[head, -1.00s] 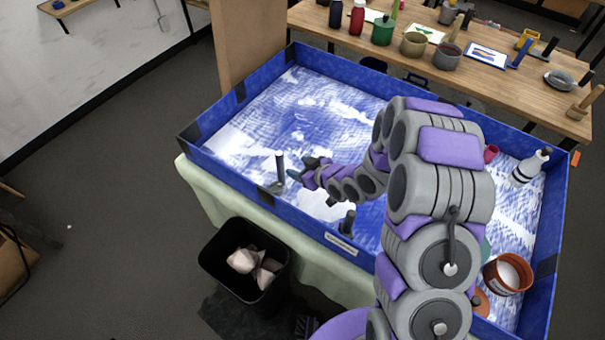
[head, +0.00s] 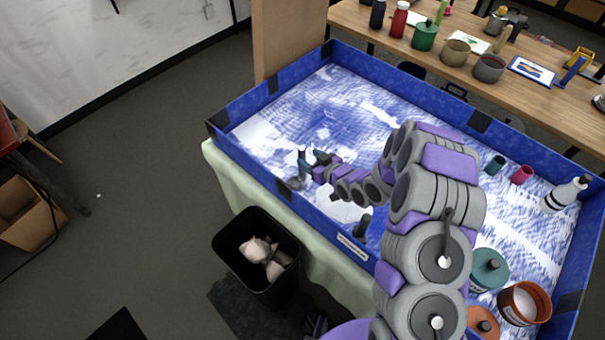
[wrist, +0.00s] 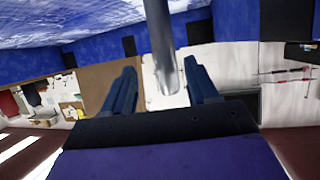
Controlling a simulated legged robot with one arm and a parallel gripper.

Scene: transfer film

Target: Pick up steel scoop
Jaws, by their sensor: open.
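The steel scoop (head: 295,183) stands near the left front wall of the blue-walled tray (head: 262,157), its dark handle pointing up. My gripper (head: 312,163) is right beside the handle in the head view. In the wrist view a grey metal shaft (wrist: 161,40), apparently part of the scoop, comes down from the top between the two blue fingers of my gripper (wrist: 163,82). The fingers are apart, with a gap on both sides of the shaft. Whether either finger touches it cannot be told from the head view.
Another dark upright handle (head: 363,225) stands by the tray's front wall. A black bin (head: 256,262) stands on the floor in front. A wooden table (head: 540,92) with containers is behind.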

